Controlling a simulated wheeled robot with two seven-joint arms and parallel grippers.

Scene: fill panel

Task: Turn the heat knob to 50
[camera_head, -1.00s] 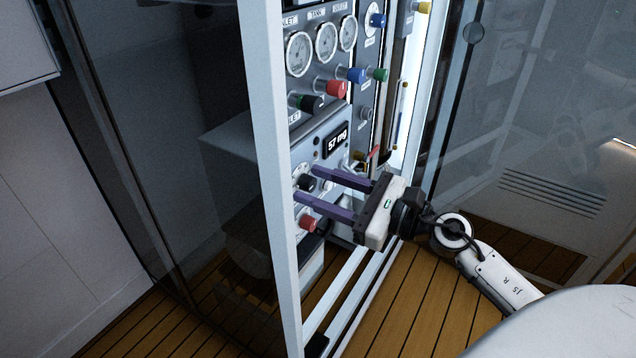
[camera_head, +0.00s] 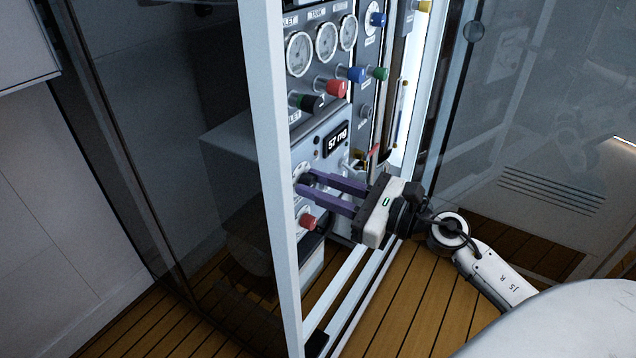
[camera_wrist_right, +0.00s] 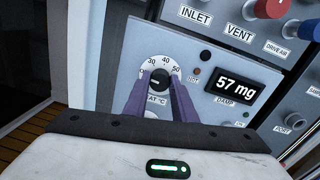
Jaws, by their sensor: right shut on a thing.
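The heat knob (camera_wrist_right: 157,77) is a dark knob on a white round dial, seen in the right wrist view. The numbers 30, 40 and 50 show on the dial's upper edge. The label below is partly hidden and reads "AT °C". My right gripper (camera_wrist_right: 157,90) is shut on the knob, with a purple finger on each side. I cannot clearly tell which number the knob points to. In the head view the right gripper (camera_head: 312,185) reaches the lower panel from the right, and the fingers partly cover the knob. My left gripper is not in view.
A display (camera_wrist_right: 236,87) reading "57 mg" sits right of the dial. A red knob (camera_head: 308,221) is just below the fingers. Several coloured knobs and gauges (camera_head: 326,43) are above. A white frame post (camera_head: 273,170) stands close left of the fingertips.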

